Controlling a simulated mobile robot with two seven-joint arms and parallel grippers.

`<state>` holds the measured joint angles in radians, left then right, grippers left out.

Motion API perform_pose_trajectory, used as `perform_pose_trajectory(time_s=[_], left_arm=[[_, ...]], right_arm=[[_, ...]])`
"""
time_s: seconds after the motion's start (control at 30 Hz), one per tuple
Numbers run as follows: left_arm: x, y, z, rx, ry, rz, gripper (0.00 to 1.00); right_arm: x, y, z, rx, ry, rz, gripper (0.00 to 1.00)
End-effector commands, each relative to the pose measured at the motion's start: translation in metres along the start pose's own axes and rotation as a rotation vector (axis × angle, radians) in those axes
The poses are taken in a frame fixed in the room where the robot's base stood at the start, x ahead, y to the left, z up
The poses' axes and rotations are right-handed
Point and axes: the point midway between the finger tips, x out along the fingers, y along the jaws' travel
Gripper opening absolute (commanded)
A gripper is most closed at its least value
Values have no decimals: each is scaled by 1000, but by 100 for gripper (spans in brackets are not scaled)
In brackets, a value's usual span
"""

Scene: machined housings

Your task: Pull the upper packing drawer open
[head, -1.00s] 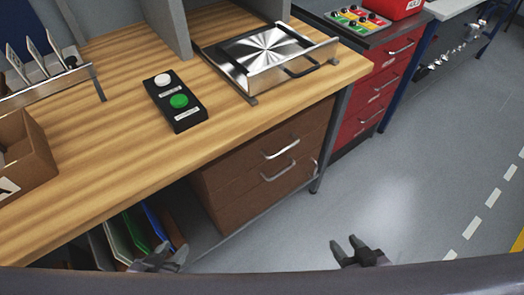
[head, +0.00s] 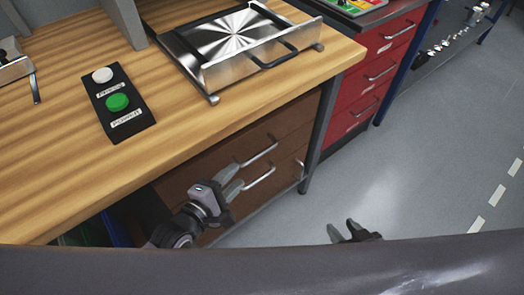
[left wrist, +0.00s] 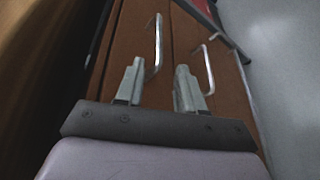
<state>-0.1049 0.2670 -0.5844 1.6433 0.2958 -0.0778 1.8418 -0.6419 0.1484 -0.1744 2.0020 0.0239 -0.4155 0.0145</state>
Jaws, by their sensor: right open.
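The upper packing drawer (head: 235,144) is brown, sits shut under the wooden bench and has a silver bar handle (head: 262,151). My left gripper (head: 238,178) is open just in front of the drawers, by the near end of that handle. In the left wrist view the upper handle (left wrist: 158,45) lines up with the gap between the two fingers (left wrist: 160,70); I cannot tell whether they touch it. The lower drawer's handle (left wrist: 208,70) is to the right of the fingers. My right gripper (head: 347,232) is open and empty above the floor.
The wooden bench top (head: 180,130) overhangs the drawers. On it are a metal fixture (head: 235,50) and a black box with green and white buttons (head: 120,105). A bench leg (head: 318,135) and a red cabinet (head: 372,80) stand right of the drawers. The floor (head: 420,160) there is clear.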

Motion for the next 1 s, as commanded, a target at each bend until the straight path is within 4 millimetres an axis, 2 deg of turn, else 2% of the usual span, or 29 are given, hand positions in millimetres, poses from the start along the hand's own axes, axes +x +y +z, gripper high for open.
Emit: perform_pose_trajectory(time_s=[0.23, 0.37, 0.7, 1.0], left_arm=[[12, -1, 1, -148, -30, 9, 38], [22, 0, 2, -158, -31, 11, 38], [68, 0, 3, -155, -31, 11, 38], [82, 1, 4, -154, -31, 9, 38]], right_arm=[[4, 0, 3, -2, 3, -2, 43], [5, 0, 5, -1, 3, -2, 43], [10, -1, 11, 6, -3, -5, 43], [10, -3, 9, 14, -1, -8, 43]])
